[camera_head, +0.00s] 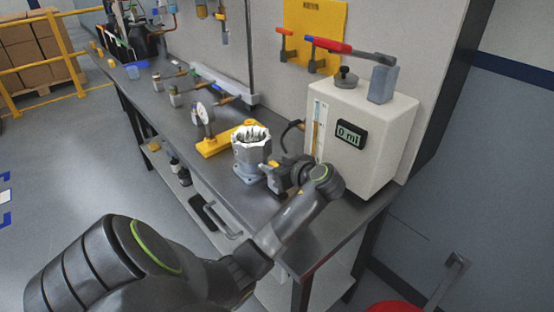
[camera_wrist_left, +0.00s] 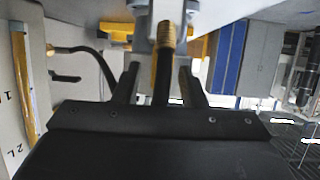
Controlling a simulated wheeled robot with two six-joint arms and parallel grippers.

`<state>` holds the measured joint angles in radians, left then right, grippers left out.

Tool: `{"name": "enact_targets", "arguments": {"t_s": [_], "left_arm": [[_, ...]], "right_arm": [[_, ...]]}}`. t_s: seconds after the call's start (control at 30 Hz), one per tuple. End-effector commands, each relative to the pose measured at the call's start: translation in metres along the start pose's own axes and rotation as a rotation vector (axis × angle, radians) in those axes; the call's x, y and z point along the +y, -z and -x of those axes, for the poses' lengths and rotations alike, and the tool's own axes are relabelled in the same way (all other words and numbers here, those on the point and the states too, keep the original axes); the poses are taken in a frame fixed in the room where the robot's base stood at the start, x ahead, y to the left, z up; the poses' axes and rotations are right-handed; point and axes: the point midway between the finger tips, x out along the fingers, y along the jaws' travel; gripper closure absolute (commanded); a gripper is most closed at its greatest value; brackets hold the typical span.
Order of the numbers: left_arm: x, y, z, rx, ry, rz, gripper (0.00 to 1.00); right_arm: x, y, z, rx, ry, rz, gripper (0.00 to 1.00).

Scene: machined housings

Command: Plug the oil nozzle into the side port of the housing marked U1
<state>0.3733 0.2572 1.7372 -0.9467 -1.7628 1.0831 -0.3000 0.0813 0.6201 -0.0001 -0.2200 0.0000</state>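A light grey machined housing (camera_head: 252,150) with a ragged-looking open top stands upright on the bench in the head view; I cannot read a mark on it. My left gripper (camera_head: 276,177) is at its right side. In the left wrist view, the oil nozzle (camera_wrist_left: 166,44), a brass tip on a black stem, lies between the fingers of the left gripper (camera_wrist_left: 160,82). Gaps show on both sides of the stem, so the fingers look open around it. The tip meets the grey housing (camera_wrist_left: 143,18); how deep it sits is hidden. My right gripper is not in view.
A white oil dispenser (camera_head: 362,140) reading "0 ml" stands close right of the gripper, with a black hose (camera_wrist_left: 92,55) beside it. A yellow fixture (camera_head: 226,140) and dial gauge (camera_head: 203,114) stand left of the housing. The bench's front edge lies below.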

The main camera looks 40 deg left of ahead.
Motion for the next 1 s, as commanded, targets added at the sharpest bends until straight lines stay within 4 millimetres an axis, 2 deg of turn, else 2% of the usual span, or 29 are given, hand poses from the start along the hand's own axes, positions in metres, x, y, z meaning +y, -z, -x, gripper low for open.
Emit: {"name": "enact_targets", "arguments": {"t_s": [0.27, 0.43, 1.0], "left_arm": [[0.000, -0.001, 0.000, -0.002, 0.000, -0.001, 0.58], [0.001, -0.002, 0.012, -0.003, -0.004, 0.001, 0.58], [0.001, -0.003, 0.120, -0.006, -0.004, 0.001, 0.58]], "right_arm": [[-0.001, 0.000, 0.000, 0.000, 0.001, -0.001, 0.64], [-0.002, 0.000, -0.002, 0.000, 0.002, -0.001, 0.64], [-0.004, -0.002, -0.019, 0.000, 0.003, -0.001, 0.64]]}}
